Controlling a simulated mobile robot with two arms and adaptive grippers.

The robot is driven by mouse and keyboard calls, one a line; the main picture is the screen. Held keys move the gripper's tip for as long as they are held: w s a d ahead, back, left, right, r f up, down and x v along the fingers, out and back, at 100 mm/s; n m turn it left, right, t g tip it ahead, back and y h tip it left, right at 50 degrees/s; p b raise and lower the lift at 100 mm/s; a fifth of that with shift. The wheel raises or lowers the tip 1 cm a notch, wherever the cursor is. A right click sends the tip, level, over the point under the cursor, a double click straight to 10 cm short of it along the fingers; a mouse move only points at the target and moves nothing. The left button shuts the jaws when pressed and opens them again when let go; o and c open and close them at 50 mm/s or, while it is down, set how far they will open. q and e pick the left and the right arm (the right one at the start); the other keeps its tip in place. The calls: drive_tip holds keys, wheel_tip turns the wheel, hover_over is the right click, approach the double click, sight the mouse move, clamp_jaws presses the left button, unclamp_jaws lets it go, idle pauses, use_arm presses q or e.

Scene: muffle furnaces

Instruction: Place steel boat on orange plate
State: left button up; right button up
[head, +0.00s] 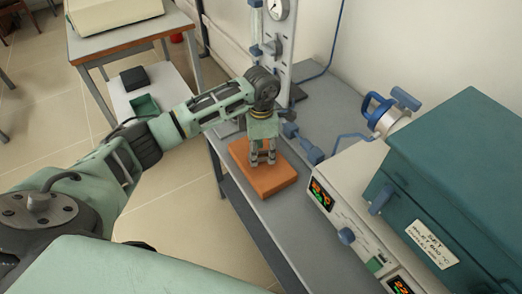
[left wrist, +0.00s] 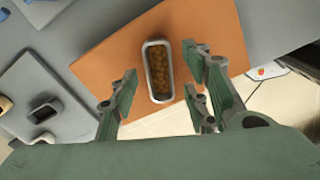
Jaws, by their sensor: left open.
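The steel boat (left wrist: 146,68) is a narrow metal trough with rounded ends and brown grainy contents. In the head view the left gripper (head: 262,160) points down over the orange plate (head: 272,184), and the boat cannot be made out there. My right gripper is not in view.
A teal muffle furnace (head: 455,165) on a light control unit stands right of the plate. A stand with a gauge (head: 279,9) rises behind the gripper. The grey bench (head: 330,100) has hoses near the wall. A small white table with a green tray (head: 145,106) stands left.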

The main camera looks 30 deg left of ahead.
sight(261, 157)
use_arm(q)
wheel_tip(261, 157, up, 11)
drive_tip(key=b, duration=0.2)
drive_tip(key=shift+r, duration=0.2)
idle(0.4)
